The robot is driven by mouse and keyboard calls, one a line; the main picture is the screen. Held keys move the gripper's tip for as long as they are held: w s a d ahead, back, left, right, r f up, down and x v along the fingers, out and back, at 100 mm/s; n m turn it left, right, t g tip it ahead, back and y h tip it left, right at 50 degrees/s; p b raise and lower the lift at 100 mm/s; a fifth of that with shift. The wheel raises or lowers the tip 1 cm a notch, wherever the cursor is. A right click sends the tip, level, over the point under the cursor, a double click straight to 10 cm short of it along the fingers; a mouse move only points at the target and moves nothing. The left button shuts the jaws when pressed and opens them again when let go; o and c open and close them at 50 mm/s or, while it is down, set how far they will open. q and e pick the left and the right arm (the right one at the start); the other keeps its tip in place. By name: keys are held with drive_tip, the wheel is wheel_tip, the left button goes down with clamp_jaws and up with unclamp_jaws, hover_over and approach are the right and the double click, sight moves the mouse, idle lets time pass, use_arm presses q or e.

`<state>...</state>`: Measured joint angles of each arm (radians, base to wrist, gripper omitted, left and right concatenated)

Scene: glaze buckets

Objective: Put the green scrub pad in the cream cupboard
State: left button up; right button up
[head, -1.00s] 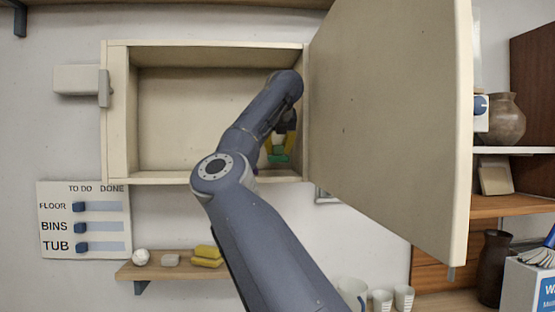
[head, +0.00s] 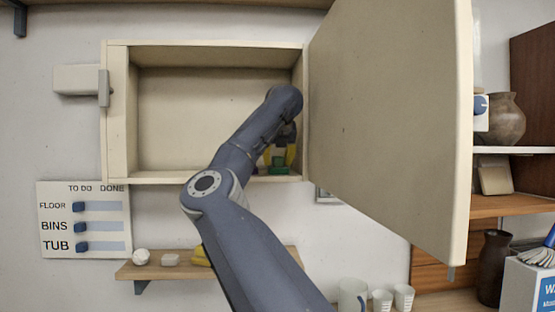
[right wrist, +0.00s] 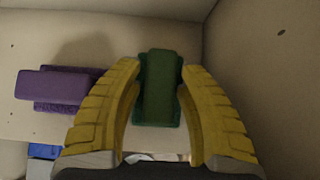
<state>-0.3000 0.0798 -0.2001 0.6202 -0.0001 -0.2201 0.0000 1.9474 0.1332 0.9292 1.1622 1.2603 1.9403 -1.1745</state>
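The green scrub pad (right wrist: 160,88) is between the yellow fingertips of my right gripper (right wrist: 161,72), which looks shut on it. In the head view, the pad (head: 278,163) is at the right end of the cream cupboard (head: 118,120), low near its floor; I cannot tell whether it touches the floor. My right gripper (head: 278,157) points down inside the cupboard, close to the right wall, partly hidden by my arm. The cupboard door (head: 390,120) stands open to the right. My left gripper is not in view.
A purple block-shaped item (right wrist: 60,88) lies left of the pad in the right wrist view. The left and middle of the cupboard look empty. Below is a wooden shelf (head: 185,270) with a white ball (head: 141,257) and a yellow sponge (head: 201,256).

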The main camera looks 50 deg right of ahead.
drive_tip(key=shift+o, duration=0.8)
drive_tip(key=shift+r, duration=0.1)
drive_tip(key=shift+r, duration=0.2)
drive_tip(key=v, duration=1.2)
drive_tip(key=shift+s+f, duration=0.1)
drive_tip(key=shift+f, duration=0.05)
